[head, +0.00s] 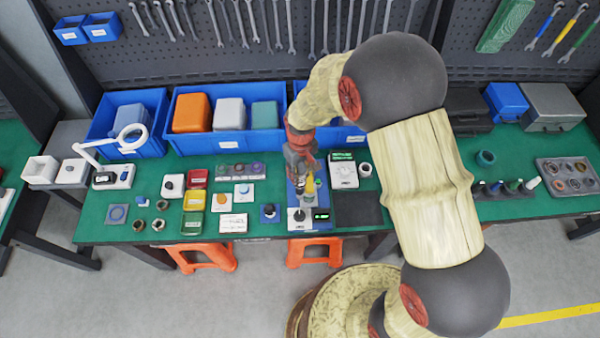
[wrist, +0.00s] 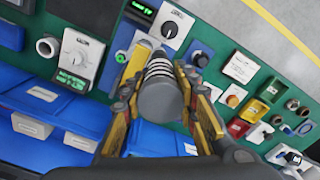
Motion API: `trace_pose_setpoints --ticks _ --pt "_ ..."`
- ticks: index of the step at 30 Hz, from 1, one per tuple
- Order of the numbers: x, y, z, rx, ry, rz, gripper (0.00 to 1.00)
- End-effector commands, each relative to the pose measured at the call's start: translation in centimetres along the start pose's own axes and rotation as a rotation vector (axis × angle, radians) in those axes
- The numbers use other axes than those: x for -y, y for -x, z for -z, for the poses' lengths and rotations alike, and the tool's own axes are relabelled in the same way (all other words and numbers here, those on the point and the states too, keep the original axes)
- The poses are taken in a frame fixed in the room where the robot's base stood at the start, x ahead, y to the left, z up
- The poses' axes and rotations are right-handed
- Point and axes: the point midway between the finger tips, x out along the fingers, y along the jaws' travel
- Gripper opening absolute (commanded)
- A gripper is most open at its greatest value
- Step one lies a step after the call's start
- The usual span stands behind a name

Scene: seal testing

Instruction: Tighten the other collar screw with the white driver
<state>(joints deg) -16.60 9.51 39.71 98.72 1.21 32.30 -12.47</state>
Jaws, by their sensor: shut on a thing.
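My gripper (head: 305,178) is over the blue fixture (head: 293,190) at the middle of the bench. In the wrist view my gripper (wrist: 160,68) has its yellow-sided fingers shut on a grey cylindrical tool (wrist: 158,100) with a ribbed light section. Its lower end is hidden, so I cannot tell whether it touches the fixture. A white-handled driver (head: 532,183) stands in the dark rack (head: 505,193) at the right, beside green, blue and dark ones. The fixture's front has a black knob (head: 300,215) and a lit display (head: 321,214). I cannot make out the collar screws.
A white meter (head: 343,171) and white ring (head: 366,169) stand right of the fixture. Small colored boxes (head: 193,201) and loose nuts crowd the left. Blue bins (head: 230,144) line the back. A dark mat (head: 358,208) is bare.

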Motion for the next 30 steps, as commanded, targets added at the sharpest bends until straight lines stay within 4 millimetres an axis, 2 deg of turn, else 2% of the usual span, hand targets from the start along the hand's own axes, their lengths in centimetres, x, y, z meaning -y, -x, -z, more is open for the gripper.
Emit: trace_pose_setpoints --ticks 30 --pt "-0.02 -0.8 0.06 -0.001 0.0 0.0 0.0"
